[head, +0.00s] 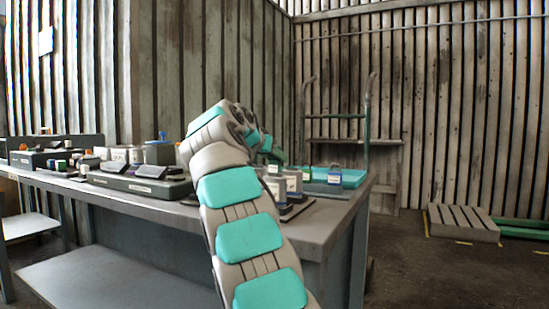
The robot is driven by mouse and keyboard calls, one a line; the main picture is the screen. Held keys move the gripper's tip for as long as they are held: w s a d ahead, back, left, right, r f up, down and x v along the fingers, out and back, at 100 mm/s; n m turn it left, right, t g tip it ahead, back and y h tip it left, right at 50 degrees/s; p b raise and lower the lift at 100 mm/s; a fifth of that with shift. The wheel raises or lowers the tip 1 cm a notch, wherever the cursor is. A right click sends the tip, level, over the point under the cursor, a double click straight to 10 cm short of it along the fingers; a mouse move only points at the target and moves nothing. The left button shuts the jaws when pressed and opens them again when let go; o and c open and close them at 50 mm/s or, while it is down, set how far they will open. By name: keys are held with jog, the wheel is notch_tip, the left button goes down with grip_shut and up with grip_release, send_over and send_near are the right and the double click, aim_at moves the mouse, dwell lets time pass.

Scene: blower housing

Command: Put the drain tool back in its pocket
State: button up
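My grey and teal arm reaches up from the bottom over the bench (318,222). Its wrist bends away from the camera, and my gripper is mostly hidden behind it. I cannot make out the fingertips or whether they hold anything. I cannot pick out the drain tool or its pocket for certain. Small grey containers (293,181) with labels stand on the bench just right of my wrist. A teal tray (352,178) lies behind them, near the bench's right end, with a small blue labelled item (334,175) in front of it.
A dark green-grey case (140,186) and several small blocks and boxes cover the bench's left part. A lower shelf (120,280) is empty. A green hand truck (367,125) stands behind the bench. A slatted pallet (462,222) lies on the floor at right, with open floor before it.

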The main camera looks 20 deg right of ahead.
jog(key=o, duration=0.6)
jog(key=shift+c, duration=0.2)
jog(key=v, duration=0.7)
jog(key=shift+s+a, duration=0.25)
jog(key=shift+a, duration=0.05)
jog(key=shift+r, duration=0.15)
